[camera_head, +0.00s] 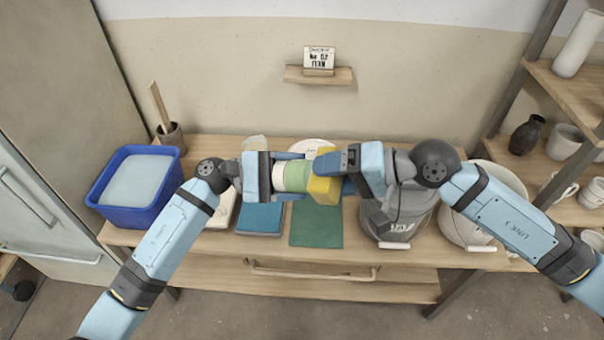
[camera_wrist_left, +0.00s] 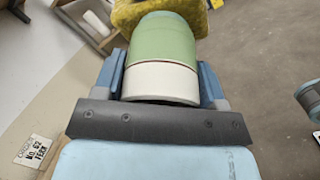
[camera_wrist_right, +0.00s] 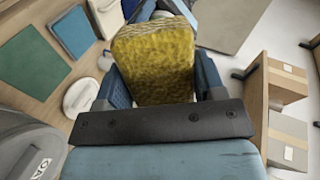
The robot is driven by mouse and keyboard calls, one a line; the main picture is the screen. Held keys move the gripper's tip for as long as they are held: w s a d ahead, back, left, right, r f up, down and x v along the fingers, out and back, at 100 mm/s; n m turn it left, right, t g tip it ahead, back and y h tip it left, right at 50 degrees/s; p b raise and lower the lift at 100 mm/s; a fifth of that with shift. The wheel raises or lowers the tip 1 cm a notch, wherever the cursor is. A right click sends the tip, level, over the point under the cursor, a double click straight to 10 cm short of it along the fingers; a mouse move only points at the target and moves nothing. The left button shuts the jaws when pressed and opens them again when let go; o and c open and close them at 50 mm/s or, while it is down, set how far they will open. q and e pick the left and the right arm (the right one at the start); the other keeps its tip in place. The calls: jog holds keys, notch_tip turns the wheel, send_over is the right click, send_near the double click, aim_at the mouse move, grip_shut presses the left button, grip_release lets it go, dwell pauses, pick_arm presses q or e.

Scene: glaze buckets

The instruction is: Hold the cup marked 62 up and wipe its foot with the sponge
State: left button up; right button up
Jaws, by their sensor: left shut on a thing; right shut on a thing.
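A cup (camera_head: 293,177), green with a white band, is held sideways in the air above the table by my left gripper (camera_head: 277,175). In the left wrist view the cup (camera_wrist_left: 163,60) lies between the two blue fingers, its white end towards the wrist. My right gripper (camera_head: 338,176) is shut on a yellow sponge (camera_head: 323,178). The sponge (camera_wrist_right: 155,65) fills the space between its fingers in the right wrist view. The sponge is at the cup's green end and appears to touch it. No number shows on the cup.
A blue tub (camera_head: 135,215) stands at the left of the table. A grey bucket (camera_head: 398,222) and a white bucket (camera_head: 463,232) stand at right. A small card (camera_head: 319,58) stands on a wall ledge.

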jog(key=shift+w+a+r, duration=0.1)
jog(key=shift+a+r, duration=0.25)
jog(key=shift+r, duration=0.5)
jog(key=s+d+r, duration=0.2)
jog(key=d, duration=1.6)
jog(key=shift+d+r, duration=0.2)
